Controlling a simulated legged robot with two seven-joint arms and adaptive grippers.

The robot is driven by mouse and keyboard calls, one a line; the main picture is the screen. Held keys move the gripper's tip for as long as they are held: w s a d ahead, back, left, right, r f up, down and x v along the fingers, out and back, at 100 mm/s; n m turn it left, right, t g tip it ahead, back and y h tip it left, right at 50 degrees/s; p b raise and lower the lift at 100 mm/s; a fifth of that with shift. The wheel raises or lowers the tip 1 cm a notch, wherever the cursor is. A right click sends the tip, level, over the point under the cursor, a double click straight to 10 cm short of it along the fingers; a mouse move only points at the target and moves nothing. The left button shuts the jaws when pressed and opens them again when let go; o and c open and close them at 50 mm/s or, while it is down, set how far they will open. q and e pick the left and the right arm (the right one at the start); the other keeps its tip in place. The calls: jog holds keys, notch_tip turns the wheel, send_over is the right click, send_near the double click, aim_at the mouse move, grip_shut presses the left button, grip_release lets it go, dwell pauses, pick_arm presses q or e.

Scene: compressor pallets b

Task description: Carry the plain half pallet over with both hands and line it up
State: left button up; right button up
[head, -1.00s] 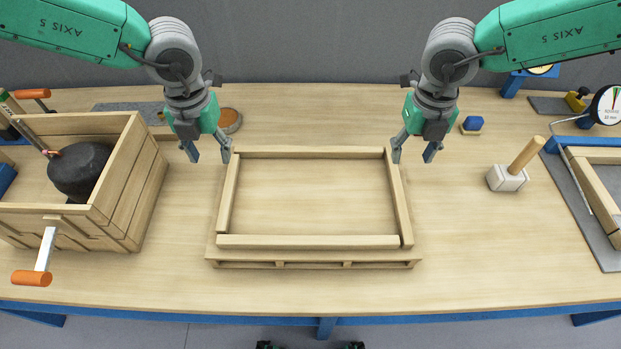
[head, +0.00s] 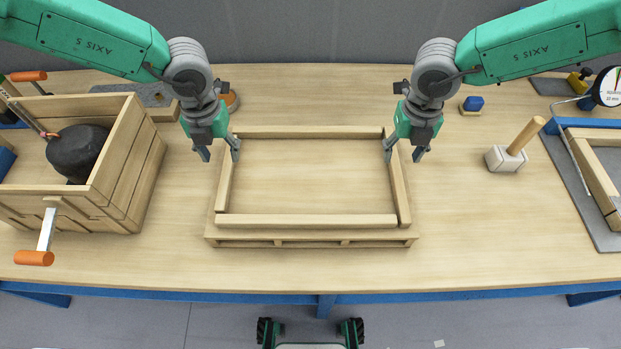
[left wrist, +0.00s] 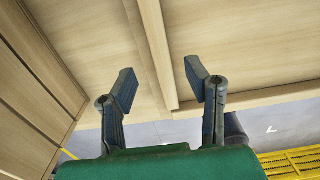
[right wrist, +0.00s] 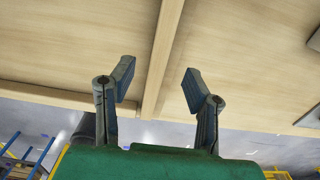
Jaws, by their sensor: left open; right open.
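The pale wooden half pallet (head: 308,221) lies on the bench in the middle of the head view, with raised rails around a bare centre. My left gripper (head: 220,154) is open and empty above the left rail, near its far end. In the left wrist view (left wrist: 157,85) that rail runs between the spread fingers. My right gripper (head: 403,155) is open and empty over the right rail, near its far end. In the right wrist view (right wrist: 157,85) that rail also passes between the fingers. Neither gripper visibly holds wood; the exact height above the rails is unclear.
A wooden crate (head: 130,165) with a dark round part stands left. A mallet (head: 508,158) and a blue-topped piece (head: 472,105) lie right. The front bench strip is clear.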

aim_at(227, 168)
pick_arm(q)
jog(key=f, duration=0.5)
jog(key=shift+d+f, duration=0.1)
jog(key=shift+d, duration=0.15)
pick_arm(e)
jog(key=f, duration=0.5)
jog(key=shift+d+f, duration=0.15)
jog(key=shift+d, duration=0.15)
pick_arm(q)
jog(key=shift+a+f, duration=0.25)
jog(key=shift+f, duration=0.2)
pick_arm(e)
jog(key=shift+a+f, duration=0.3)
jog(key=shift+f, duration=0.1)
pick_arm(q)
jog(key=shift+a+f, duration=0.1)
jog(key=shift+a, duration=0.05)
pick_arm(e)
jog(key=shift+a, duration=0.15)
pick_arm(q)
jog(key=shift+d, duration=0.2)
jog(key=c, duration=0.8)
pick_arm(e)
jog(key=c, duration=0.8)
pick_arm(q)
jog(key=shift+d, duration=0.1)
grip_shut()
pick_arm(e)
jog(key=shift+d, duration=0.3)
grip_shut()
